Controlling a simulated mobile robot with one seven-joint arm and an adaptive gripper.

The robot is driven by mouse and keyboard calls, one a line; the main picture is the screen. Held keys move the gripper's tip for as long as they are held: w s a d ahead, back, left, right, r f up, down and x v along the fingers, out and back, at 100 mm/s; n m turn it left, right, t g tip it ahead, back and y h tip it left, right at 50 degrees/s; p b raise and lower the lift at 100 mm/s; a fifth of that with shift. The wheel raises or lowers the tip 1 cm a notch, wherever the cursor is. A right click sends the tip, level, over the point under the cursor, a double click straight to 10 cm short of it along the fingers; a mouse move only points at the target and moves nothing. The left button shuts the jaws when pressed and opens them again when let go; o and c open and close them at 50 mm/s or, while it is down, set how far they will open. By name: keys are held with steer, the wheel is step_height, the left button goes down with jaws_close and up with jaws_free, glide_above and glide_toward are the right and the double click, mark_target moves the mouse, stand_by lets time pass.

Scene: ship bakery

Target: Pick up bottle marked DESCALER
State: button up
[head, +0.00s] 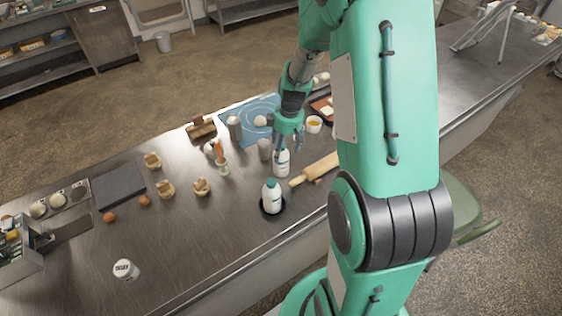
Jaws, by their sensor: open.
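Two similar white bottles stand upright on the steel counter (190,235). One bottle (281,163) is at my gripper, and the other bottle (271,197) stands nearer, on a round dark coaster or dish (265,211). Both seem to carry a coloured label, but the print is too small to read, so I cannot tell which is marked DESCALER. My gripper (287,146) is open and points down over the farther bottle, with its fingers at the bottle's top. The fingers partly hide that bottle's cap, and I cannot tell whether they touch it.
A grey metal canister (265,149) stands just left of the farther bottle. A rolling pin (314,169) lies to its right, partly behind my arm. A blue mat (255,109) lies behind. A white tub (125,270) stands front left, with clear counter between it and the bottles.

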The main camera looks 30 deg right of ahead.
steer(key=shift+w+a+f, duration=0.1)
steer(key=shift+a+f, duration=0.05)
steer(key=shift+f, duration=1.15)
steer(key=shift+w+a+f, duration=0.1)
steer(key=shift+f, duration=1.15)
steer(key=c, duration=1.8)
steer(key=shift+r, duration=0.15)
steer(key=shift+r, duration=4.9)
jaws_close()
